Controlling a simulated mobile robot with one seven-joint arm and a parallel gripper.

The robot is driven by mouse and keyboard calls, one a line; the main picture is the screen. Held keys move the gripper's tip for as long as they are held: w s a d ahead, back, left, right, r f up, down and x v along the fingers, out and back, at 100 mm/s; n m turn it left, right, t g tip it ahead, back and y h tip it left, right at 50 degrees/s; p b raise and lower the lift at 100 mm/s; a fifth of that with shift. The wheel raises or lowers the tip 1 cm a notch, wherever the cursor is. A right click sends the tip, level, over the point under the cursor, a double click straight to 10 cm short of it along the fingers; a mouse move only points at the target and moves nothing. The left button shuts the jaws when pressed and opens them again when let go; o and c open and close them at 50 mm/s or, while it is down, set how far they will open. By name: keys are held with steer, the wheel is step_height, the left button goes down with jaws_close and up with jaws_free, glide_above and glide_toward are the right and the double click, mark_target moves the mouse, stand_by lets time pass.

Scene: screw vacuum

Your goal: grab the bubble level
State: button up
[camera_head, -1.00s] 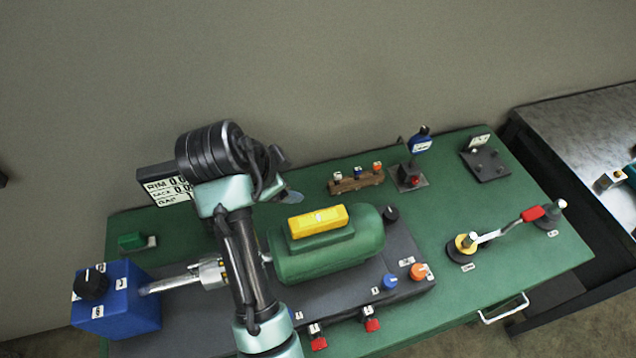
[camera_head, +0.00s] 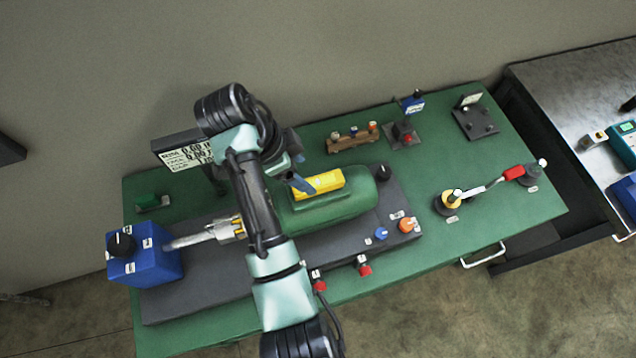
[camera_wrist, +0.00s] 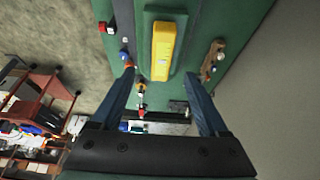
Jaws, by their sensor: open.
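The bubble level (camera_head: 318,184) is a yellow bar lying on top of the green motor cylinder (camera_head: 335,206). In the head view my arm covers the area to its left, and a blue fingertip shows by its left end. My gripper (camera_head: 302,184) is over the left end of the motor. In the wrist view the yellow level (camera_wrist: 163,50) lies upright in the picture, ahead of and between the two blue fingers of my gripper (camera_wrist: 160,78). The fingers are wide apart and empty. I cannot tell how high they are above the level.
A blue box (camera_head: 145,262) with a black knob stands at the left end of the dark base plate. A display panel (camera_head: 180,150) stands behind my arm. A wooden block with knobs (camera_head: 352,140) is behind the motor. A lever (camera_head: 490,186) is at right.

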mark_target(317, 182)
steer(key=shift+p+x, duration=1.4)
steer(key=shift+x, duration=2.15)
steer(key=shift+w, duration=0.15)
jaws_close()
